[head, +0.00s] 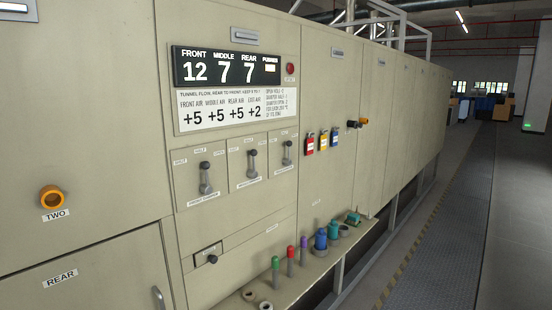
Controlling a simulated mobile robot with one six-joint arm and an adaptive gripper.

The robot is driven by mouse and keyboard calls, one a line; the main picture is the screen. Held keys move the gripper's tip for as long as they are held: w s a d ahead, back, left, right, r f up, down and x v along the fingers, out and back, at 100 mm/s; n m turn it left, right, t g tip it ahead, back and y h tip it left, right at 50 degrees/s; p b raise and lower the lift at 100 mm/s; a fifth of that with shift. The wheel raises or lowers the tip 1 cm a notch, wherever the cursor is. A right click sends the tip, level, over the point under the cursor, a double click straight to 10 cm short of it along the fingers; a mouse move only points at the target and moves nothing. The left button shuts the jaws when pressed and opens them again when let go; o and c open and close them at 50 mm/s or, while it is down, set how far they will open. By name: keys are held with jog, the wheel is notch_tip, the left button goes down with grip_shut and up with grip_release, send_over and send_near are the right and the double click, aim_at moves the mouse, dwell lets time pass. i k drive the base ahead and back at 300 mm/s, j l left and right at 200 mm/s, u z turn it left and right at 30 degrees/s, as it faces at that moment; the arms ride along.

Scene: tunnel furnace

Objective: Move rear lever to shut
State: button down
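Three small levers sit in a row of plates on the beige furnace front, below the display. They are the left lever (205,178), the middle lever (252,164) and the right lever (287,152). Each has a dark knob on a grey stem and stands about upright. Small labels stand around each plate, with the left one's looking like shut, half and open. The name strips under the levers are too small to read surely, so I cannot confirm which is the rear lever. My gripper is not in view.
The display (226,68) reads front 12, middle 7, rear 7. A low shelf (300,268) with coloured pegs and jars juts out below the levers. Red, blue and yellow tags (323,140) hang at the right. The aisle floor (450,220) at right is clear.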

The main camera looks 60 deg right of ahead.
aim_at(288, 162)
jog(key=z, duration=2.1)
